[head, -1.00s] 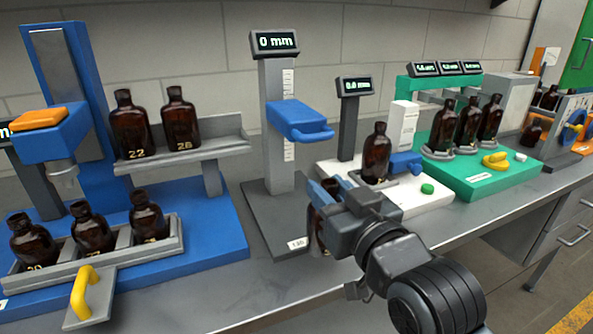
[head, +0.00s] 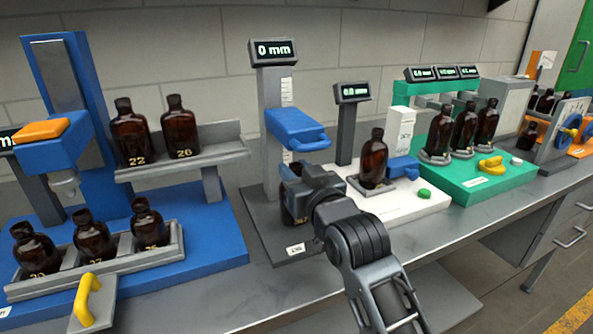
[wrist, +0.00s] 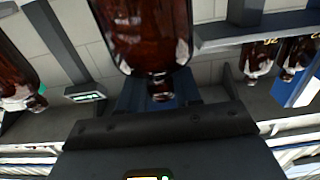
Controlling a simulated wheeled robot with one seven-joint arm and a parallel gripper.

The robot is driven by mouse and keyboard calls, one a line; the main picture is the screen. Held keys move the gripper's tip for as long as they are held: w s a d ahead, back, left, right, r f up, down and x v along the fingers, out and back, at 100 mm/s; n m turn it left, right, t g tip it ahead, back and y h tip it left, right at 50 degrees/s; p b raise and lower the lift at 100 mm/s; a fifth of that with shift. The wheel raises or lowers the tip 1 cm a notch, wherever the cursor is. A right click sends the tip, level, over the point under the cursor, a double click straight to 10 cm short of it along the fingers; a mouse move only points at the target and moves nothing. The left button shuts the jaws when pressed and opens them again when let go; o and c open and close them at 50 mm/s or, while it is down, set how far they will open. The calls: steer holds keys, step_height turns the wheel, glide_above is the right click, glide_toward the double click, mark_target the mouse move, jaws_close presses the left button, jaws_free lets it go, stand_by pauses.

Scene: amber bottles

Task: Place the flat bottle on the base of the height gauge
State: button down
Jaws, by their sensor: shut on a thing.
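My gripper (head: 292,178) is shut on a dark amber bottle (head: 293,208). It holds the bottle above or on the grey base (head: 262,222) of the height gauge, in front of its column; I cannot tell whether the bottle touches the base. My gripper hides much of the bottle. In the wrist view the held bottle (wrist: 148,35) fills the top middle. The gauge's blue slider arm (head: 298,128) sits raised above the bottle, and its display (head: 273,52) reads 0 mm.
A white station with an amber bottle (head: 373,160) stands just right of the gauge. A green station (head: 480,190) holds several bottles. On the left, a blue station carries a shelf (head: 190,160) and a lower rack (head: 175,245) with bottles. Bare bench lies in front.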

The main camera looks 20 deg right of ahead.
steer(key=shift+f, duration=0.1)
steer(key=c, duration=0.8)
jaws_free()
steer(key=shift+s, duration=0.1)
steer(key=s+b, duration=0.1)
steer(key=s, duration=1.1)
